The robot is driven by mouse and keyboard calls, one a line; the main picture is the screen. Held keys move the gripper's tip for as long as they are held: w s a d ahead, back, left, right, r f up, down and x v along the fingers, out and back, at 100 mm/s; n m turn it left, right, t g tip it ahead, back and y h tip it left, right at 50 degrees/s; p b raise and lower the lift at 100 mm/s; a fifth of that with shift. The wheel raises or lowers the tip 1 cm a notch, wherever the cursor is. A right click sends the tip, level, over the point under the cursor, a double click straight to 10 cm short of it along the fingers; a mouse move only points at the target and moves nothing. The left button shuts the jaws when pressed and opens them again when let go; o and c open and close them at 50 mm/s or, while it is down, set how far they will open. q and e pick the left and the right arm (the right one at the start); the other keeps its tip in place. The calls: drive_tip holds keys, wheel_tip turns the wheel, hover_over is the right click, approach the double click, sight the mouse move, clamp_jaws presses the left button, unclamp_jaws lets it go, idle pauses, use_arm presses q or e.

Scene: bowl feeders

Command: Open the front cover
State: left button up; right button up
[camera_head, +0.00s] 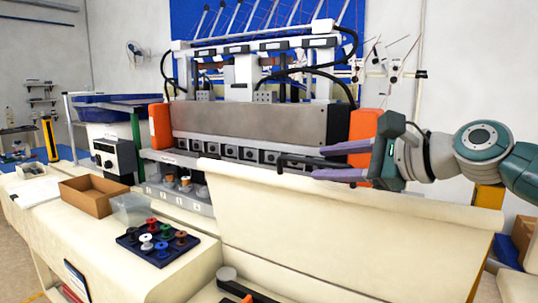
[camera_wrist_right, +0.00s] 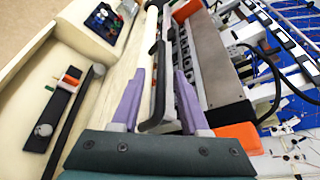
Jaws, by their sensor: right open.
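The front cover (camera_head: 345,215) is a broad cream panel with a rounded top edge, standing along the front of the machine (camera_head: 250,125); it appears closed. A black bar handle (camera_head: 292,160) sits at its top edge; it also shows in the right wrist view (camera_wrist_right: 160,85). My right gripper (camera_head: 322,163) is open, with its purple fingers on either side of the handle. In the right wrist view the gripper (camera_wrist_right: 160,90) has the handle between its fingers, with gaps visible; contact cannot be told. My left gripper is in neither view.
Orange end blocks (camera_head: 161,126) flank the machine's grey housing. On the cream counter at left are a dark blue tray (camera_head: 128,240) of coloured spools, a clear bin (camera_head: 130,209) and an open cardboard box (camera_head: 95,203). A dark strip with small parts (camera_head: 245,291) lies at the bottom.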

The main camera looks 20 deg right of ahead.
drive_tip(key=v, duration=0.7)
drive_tip(key=shift+f, duration=0.1)
drive_tip(key=s+a+f+n+g, duration=0.7)
drive_tip(key=s+a+f+n, duration=0.55)
drive_tip(key=f, duration=0.25)
drive_tip(key=s+f+n+g+h, duration=0.3)
drive_tip(key=s+n+g+h, duration=0.15)
drive_tip(key=s+n, duration=0.9)
wheel_tip(320, 180, up, 32)
drive_tip(key=s+m+t+p, duration=0.1)
drive_tip(key=p, duration=3.1)
drive_tip(key=shift+s+d+m+h, duration=0.15)
drive_tip(key=shift+d+m+h, duration=0.05)
drive_tip(key=shift+m+h, duration=0.25)
